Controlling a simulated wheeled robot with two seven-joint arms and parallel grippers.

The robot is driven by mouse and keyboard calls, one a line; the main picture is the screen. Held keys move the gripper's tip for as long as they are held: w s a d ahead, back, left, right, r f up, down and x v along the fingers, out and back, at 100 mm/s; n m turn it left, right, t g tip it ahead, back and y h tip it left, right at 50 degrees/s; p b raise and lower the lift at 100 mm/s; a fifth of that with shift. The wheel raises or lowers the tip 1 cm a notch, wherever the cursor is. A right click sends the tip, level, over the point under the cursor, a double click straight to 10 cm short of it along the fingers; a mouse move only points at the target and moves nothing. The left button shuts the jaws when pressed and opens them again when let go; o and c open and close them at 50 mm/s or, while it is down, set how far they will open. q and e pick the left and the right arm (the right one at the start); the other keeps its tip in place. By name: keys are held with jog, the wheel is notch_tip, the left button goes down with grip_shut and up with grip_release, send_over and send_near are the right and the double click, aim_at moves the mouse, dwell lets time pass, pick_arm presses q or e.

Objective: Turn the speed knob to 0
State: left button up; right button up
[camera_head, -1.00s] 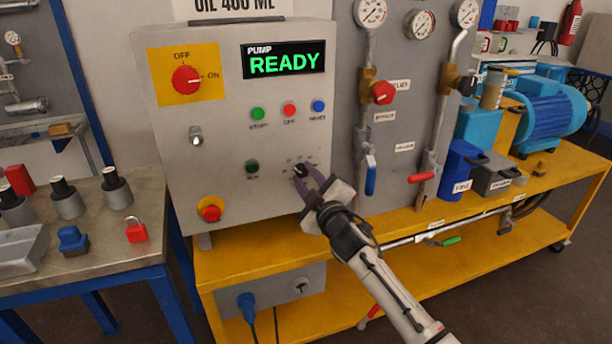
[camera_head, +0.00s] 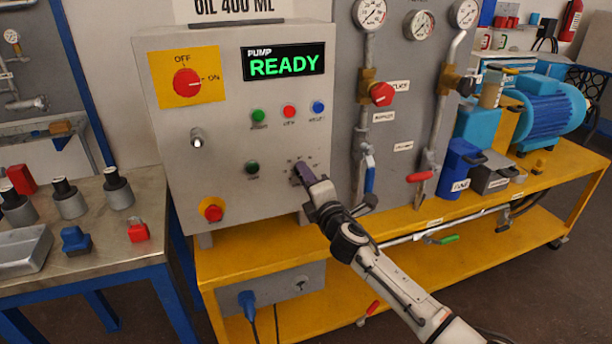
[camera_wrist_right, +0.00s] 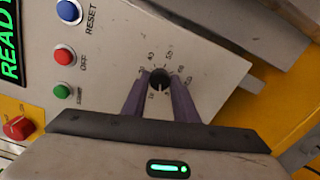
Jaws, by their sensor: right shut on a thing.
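The speed knob is a small black round knob (camera_wrist_right: 160,79) on the lower right of the grey control panel (camera_head: 225,130), with a ring of printed numbers around it. A pale pointer line on it points down in the right wrist view, toward my gripper. My right gripper (camera_head: 304,175) is at the panel with its purple fingers, which also show in the right wrist view (camera_wrist_right: 159,90), one on each side of the knob and shut on it. In the head view the fingers hide most of the knob. My left gripper is not in view.
The panel display (camera_head: 284,61) reads PUMP READY. A red selector (camera_head: 187,82) points to ON. Green, red and blue buttons sit above the knob, and a red stop button (camera_head: 211,210) is at lower left. A blue-handled valve (camera_head: 370,174) stands right of my gripper.

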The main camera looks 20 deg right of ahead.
jog(key=n, duration=0.3)
jog(key=shift+n+p, duration=0.3)
jog(key=shift+p, duration=0.05)
jog(key=shift+n, duration=0.3)
jog(key=o, duration=1.1)
jog(key=shift+c, duration=0.2)
jog(key=s+p, duration=0.1)
jog(key=s, duration=0.9)
jog(key=shift+s+d, duration=0.15)
jog(key=shift+s, duration=0.05)
